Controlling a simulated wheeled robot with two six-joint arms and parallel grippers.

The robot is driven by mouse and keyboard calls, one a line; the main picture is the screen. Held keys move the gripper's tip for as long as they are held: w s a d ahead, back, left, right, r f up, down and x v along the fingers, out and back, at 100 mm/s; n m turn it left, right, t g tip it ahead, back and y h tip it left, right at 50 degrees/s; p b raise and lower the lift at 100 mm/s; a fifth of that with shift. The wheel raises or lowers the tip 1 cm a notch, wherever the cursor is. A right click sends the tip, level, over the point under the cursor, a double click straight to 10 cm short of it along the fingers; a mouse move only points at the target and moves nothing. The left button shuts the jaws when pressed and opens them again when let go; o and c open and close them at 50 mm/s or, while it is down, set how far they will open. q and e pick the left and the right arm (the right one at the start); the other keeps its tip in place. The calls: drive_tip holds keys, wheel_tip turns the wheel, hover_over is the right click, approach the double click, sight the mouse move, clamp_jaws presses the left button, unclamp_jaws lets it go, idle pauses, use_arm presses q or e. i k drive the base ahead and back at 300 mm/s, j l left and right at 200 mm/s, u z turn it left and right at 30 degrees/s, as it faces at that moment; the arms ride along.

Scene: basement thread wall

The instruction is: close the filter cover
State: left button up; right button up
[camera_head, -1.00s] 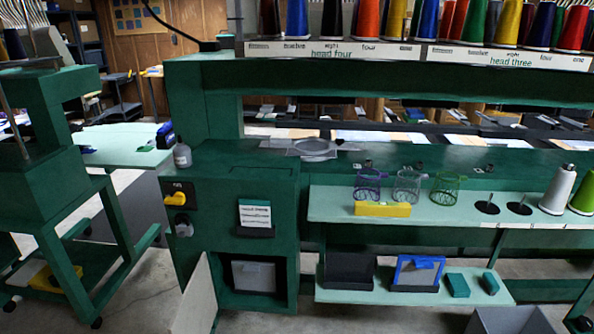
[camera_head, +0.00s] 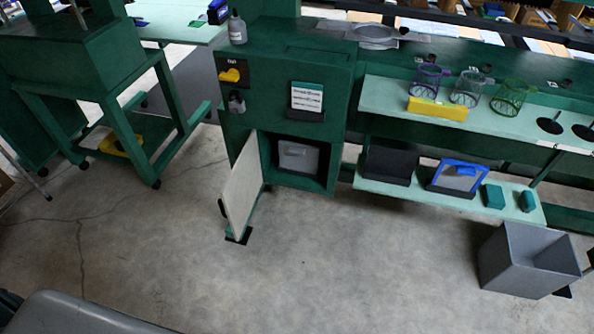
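The filter cover looks to be the pale hinged panel (camera_head: 243,187) at the lower left of the green cabinet (camera_head: 290,95). It stands swung open toward me, with its hinge side at the left of the opening. Inside the open compartment sits a grey box (camera_head: 298,156) with a handle-like mark on its front. Neither of my grippers shows in the head view.
A grey open bin (camera_head: 525,260) stands on the floor at the right. A low shelf (camera_head: 410,192) holds a black tray, a blue-framed panel (camera_head: 457,177) and teal blocks. A green stand (camera_head: 120,100) is at the left. The concrete floor (camera_head: 330,260) before the cabinet is mostly clear.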

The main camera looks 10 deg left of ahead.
sight(239, 194)
drive_tip(key=j+z, duration=0.2)
drive_tip(key=j, duration=0.65)
drive_tip(key=j+z, duration=0.2)
drive_tip(key=j, duration=0.65)
drive_tip(key=k+j+z, duration=0.15)
drive_tip(key=j, duration=0.65)
